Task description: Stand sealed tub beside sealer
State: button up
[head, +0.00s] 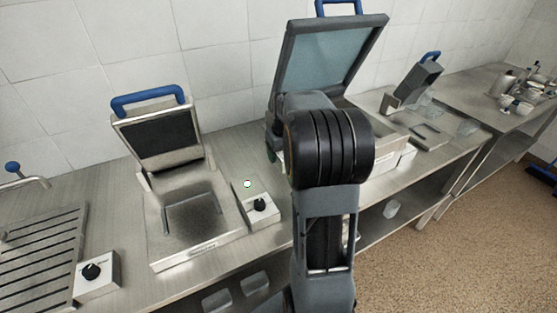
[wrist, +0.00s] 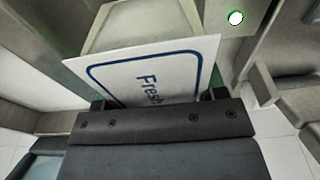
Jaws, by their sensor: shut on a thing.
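In the wrist view a tub (wrist: 140,24) with a pale body fills the upper middle. Its flat white lid (wrist: 196,60) has a blue border and the word "Fresh". My gripper (wrist: 157,101) is shut on the tub at the lid's near side. In the head view my arm hides the gripper and the tub. A large sealer (head: 335,55) with a raised, teal-lined lid stands behind my arm. Another open press-like machine (head: 195,225) with a blue handle stands to the left. I cannot tell which one the task means.
A green-ringed white marker (head: 247,184) shows on the bench by a dial box (head: 257,208); the wrist view shows a similar marker (wrist: 236,18). A slatted tray (head: 38,245) is at left, a smaller machine (head: 418,85) at right. A shelf below holds clear containers (head: 255,283).

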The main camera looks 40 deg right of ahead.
aim_at(281, 188)
jog(key=shift+w+f+b, duration=0.2)
jog(key=shift+f+b, duration=0.2)
jog(key=shift+f, duration=0.35)
jog(key=shift+f, duration=0.1)
notch_tip(281, 188, down, 12)
jog(key=b, duration=0.9)
jog(key=shift+f, duration=0.1)
jog(key=o, duration=1.2)
notch_tip(281, 188, up, 11)
jog(key=p, duration=0.8)
